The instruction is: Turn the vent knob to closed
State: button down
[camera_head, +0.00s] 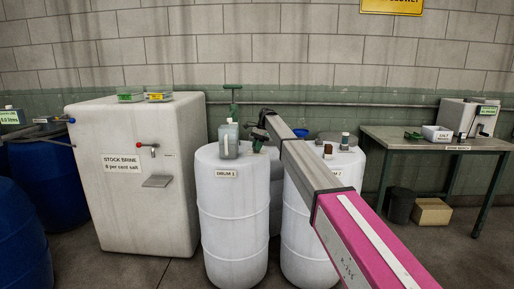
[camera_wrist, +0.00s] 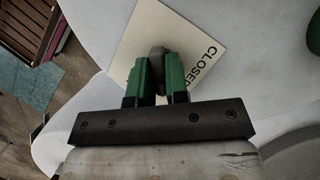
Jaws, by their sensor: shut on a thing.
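The vent knob (camera_wrist: 157,54) is a small dark knob on a cream square plate (camera_wrist: 185,22) in the wrist view. The plate lies on a pale rounded top and carries the printed word CLOSED to the right of the knob. My gripper (camera_wrist: 159,72) has green fingers, shut on the knob from both sides. The fingers hide part of the knob and plate, so I cannot tell which way the knob points. In the head view my gripper (camera_head: 259,138) is low by the drum tops, and the knob is not distinguishable there.
White drum 1 (camera_head: 230,215) carries a grey-green container (camera_head: 228,141). The right white drum (camera_head: 305,235) holds small bottles. A white stock brine tank (camera_head: 130,220) with a red-handled tap stands left. A table (camera_head: 430,142) stands right. Floor in front is clear.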

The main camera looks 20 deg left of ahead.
jog(key=n+h, duration=0.1)
jog(key=n, duration=0.2)
jog(key=shift+w+a+g, duration=0.1)
jog(key=shift+g, duration=0.2)
jog(key=shift+n+h, duration=0.6)
jog(key=shift+n, duration=1.2)
jog(key=c, duration=1.1)
grip_release()
jog(key=shift+a, duration=0.1)
